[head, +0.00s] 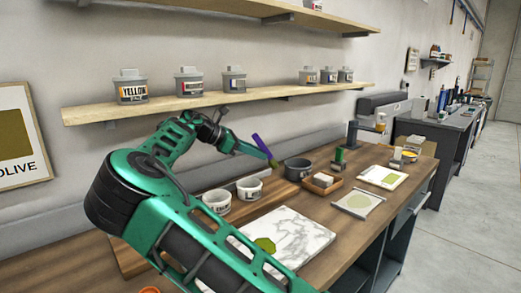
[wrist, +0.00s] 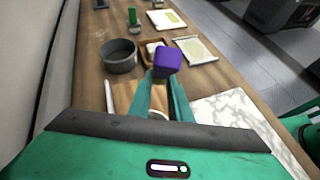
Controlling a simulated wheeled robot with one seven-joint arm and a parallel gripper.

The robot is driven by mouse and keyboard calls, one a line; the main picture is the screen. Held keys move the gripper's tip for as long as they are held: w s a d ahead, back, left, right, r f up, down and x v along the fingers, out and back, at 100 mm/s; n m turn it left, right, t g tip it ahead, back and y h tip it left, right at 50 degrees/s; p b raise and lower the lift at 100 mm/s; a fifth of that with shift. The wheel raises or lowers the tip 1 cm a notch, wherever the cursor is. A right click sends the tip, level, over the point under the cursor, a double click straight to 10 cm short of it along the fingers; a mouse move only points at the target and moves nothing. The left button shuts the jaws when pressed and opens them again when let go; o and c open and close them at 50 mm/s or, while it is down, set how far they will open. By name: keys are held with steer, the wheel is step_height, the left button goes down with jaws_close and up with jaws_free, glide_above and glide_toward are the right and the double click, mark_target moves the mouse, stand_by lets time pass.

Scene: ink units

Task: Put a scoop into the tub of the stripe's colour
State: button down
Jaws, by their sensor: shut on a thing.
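My gripper (head: 258,152) is shut on a purple-handled tool (head: 260,144), raised above the bench; the tool's lower end looks reddish-brown. In the wrist view, the purple handle end (wrist: 168,58) shows between and beyond my fingertips (wrist: 162,82). An olive patch (head: 265,244) lies on the white marble slab (head: 305,232). Which mark is the stripe I cannot tell.
A dark round pot (head: 297,169) and a wooden tray with a white block (head: 322,182) stand just right of my gripper. Grey lidded tins, one labelled YELLOW (head: 130,87), line the wall shelf (head: 215,101). An OLIVE poster (head: 18,138) hangs at left.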

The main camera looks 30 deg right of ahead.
step_height(320, 180, down, 6)
steer(key=w+a, duration=0.1)
steer(key=a, duration=0.1)
steer(key=shift+w+f, duration=0.25)
steer(key=shift+w, duration=0.1)
stand_by(0.3)
steer(key=shift+a+f, duration=0.1)
steer(key=shift+f, duration=1.35)
stand_by(1.6)
